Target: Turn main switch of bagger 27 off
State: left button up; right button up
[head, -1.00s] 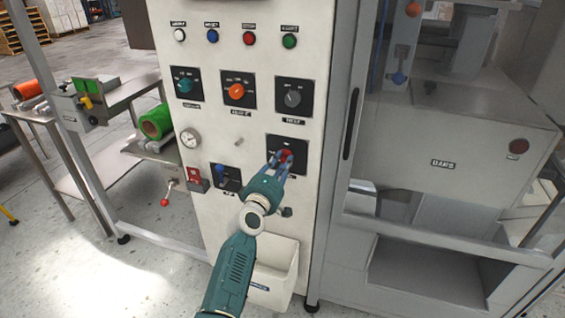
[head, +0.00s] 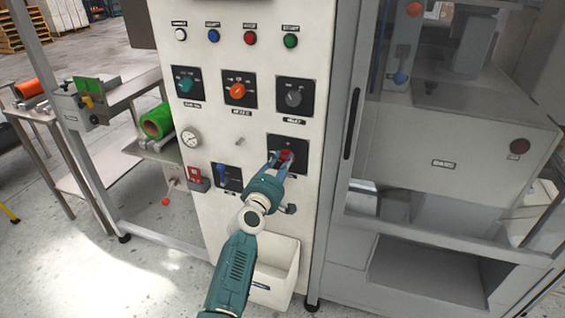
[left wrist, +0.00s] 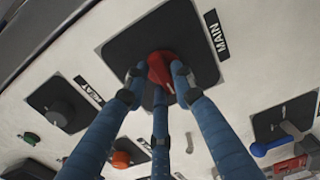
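The main switch is a red rotary knob (left wrist: 161,66) on a black square plate (head: 297,145), low on the right of the white control panel. A "MAIN" label (left wrist: 217,35) stands beside the plate in the left wrist view. My left gripper (head: 281,160) is at the knob; it also shows in the left wrist view (left wrist: 158,80). Its blue fingers close in on both sides of the knob, with a third finger below it. They appear to touch it. They partly hide the knob, so I cannot tell its setting. My right gripper is not in view.
Above sit a dark rotary knob (head: 294,98), an orange knob (head: 237,91) and a teal knob (head: 186,85). A blue-handled switch (head: 221,174) is left of my gripper. A white bin (head: 275,275) hangs below. A glazed cabinet (head: 440,160) stands at right.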

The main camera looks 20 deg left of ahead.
pick_arm(q)
jog(key=shift+o, duration=1.3)
jog(key=s, duration=0.7)
jog(key=shift+s+a, duration=0.2)
jog(key=shift+s, duration=0.05)
jog(key=shift+f, duration=0.1)
